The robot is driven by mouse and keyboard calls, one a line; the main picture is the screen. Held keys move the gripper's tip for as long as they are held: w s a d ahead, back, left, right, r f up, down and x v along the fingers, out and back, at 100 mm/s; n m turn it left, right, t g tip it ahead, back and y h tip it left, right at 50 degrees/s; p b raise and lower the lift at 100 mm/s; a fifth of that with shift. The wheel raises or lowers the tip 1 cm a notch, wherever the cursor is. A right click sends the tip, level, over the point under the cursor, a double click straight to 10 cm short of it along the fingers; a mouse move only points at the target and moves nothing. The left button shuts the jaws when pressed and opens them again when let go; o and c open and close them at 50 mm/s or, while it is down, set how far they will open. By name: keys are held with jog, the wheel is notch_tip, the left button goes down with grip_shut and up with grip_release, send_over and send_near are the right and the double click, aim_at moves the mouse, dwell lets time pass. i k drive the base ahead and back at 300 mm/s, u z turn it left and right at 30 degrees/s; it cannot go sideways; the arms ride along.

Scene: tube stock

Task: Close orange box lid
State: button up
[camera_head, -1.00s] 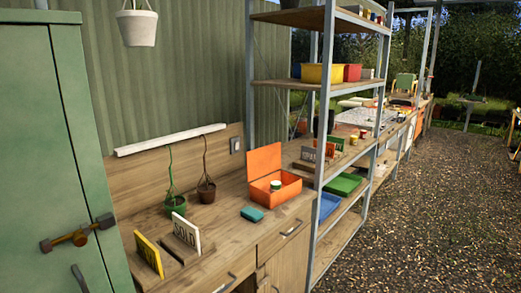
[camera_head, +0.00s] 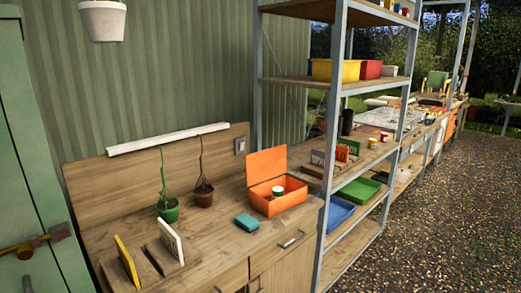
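The orange box (camera_head: 283,201) sits on the wooden workbench (camera_head: 222,235), close to the metal shelf rack. Its orange lid (camera_head: 266,165) stands open and upright at the back of the box. A small white and green can (camera_head: 278,192) shows inside the box. My gripper and arm are not in view.
A teal block (camera_head: 248,222) lies on the bench left of the box. A metal shelf rack (camera_head: 327,180) rises right of the box. Gravel ground (camera_head: 430,220) is open at right.

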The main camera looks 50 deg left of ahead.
aim_at(262, 165)
jog(key=u, duration=0.3)
jog(key=i, duration=1.4)
jog(key=u, duration=0.5)
jog(key=i, duration=0.75)
jog(key=u, duration=0.75)
jog(key=i, duration=0.6)
jog(key=u, duration=1.05)
jog(key=i, duration=0.8)
jog(key=u, duration=0.5)
